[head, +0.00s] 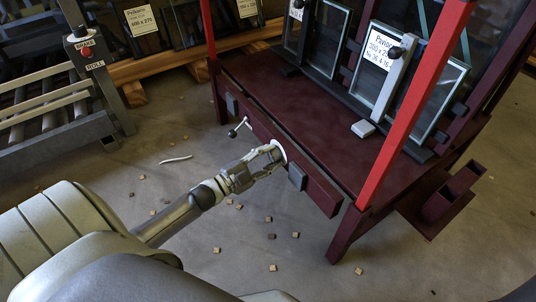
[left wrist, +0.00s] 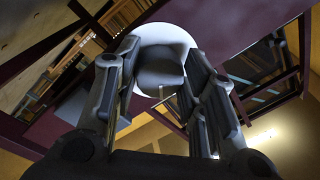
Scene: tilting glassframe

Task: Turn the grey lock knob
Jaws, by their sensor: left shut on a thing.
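The grey lock knob (left wrist: 160,70) sits in front of a round white plate (left wrist: 166,35) on the frame's underside edge in the left wrist view. My left gripper (left wrist: 164,82) has a finger on each side of the knob and is shut on it. In the head view my left gripper (head: 274,154) reaches the front beam of the dark red frame (head: 300,135). Only a sliver of the white plate (head: 281,148) shows there, and the knob is hidden by the fingers. My right gripper is not in view.
A small lever (head: 240,127) juts from the front beam left of my gripper. A grey block (head: 297,177) is on the beam to the right. Glass panes (head: 375,80) stand on the frame behind a red post (head: 413,105). Small wooden bits litter the floor.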

